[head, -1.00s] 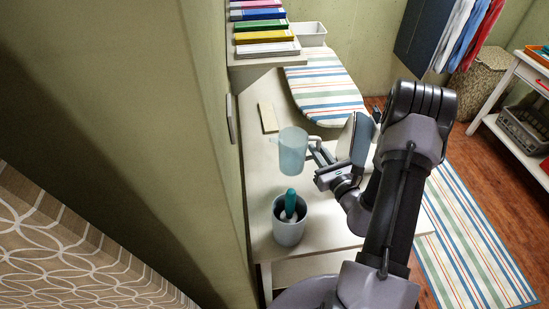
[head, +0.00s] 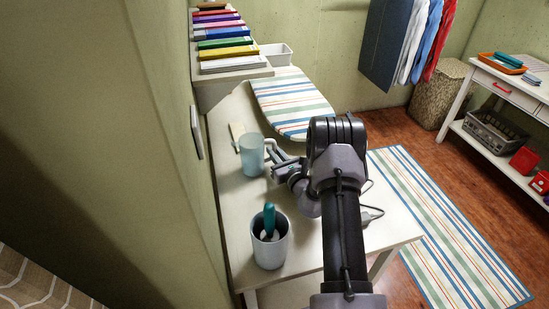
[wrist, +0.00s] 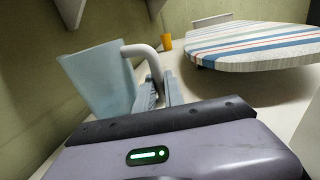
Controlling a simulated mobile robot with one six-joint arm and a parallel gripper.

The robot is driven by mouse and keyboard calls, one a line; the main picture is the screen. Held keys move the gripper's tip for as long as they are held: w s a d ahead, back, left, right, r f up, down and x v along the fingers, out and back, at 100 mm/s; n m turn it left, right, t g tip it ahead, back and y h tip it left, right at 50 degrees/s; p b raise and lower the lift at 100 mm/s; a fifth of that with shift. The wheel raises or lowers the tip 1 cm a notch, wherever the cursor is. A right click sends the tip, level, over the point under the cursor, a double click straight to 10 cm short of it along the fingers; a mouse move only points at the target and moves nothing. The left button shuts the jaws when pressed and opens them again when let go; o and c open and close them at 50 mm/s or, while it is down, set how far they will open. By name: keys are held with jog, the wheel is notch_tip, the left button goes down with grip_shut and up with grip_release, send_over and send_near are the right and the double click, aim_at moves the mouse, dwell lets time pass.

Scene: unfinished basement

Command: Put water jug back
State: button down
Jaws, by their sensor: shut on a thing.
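The water jug (head: 251,155) is a translucent pale blue pitcher, upright in the head view, at the left side of the white table (head: 232,205). My gripper (head: 273,157) reaches in from the right and is shut on its handle. In the wrist view the jug (wrist: 98,80) leans in the picture, and its pale curved handle (wrist: 142,50) runs down between my gripper's fingers (wrist: 158,92). I cannot tell whether the jug's base touches the table or hangs just above it.
A grey-blue cup (head: 270,251) holding a teal-handled tool stands nearer on the table. A striped ironing board (head: 290,103) lies beyond the jug. A shelf of coloured books (head: 232,66) and the wall (head: 165,150) bound the left.

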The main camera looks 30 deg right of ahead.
jog(key=shift+f, duration=0.4)
jog(key=c, duration=1.4)
grip_release()
jog(key=shift+c, duration=0.2)
jog(key=shift+r, duration=0.1)
jog(key=shift+s+r+p, duration=0.2)
jog(key=shift+p, duration=0.15)
jog(key=s, duration=0.3)
jog(key=s+p, duration=0.1)
jog(key=s, duration=0.3)
jog(key=s+p, duration=0.1)
jog(key=s, duration=0.3)
jog(key=shift+s+a, duration=0.15)
jog(key=shift+a, duration=0.2)
jog(key=shift+s+f, duration=0.1)
jog(key=shift+s, duration=0.05)
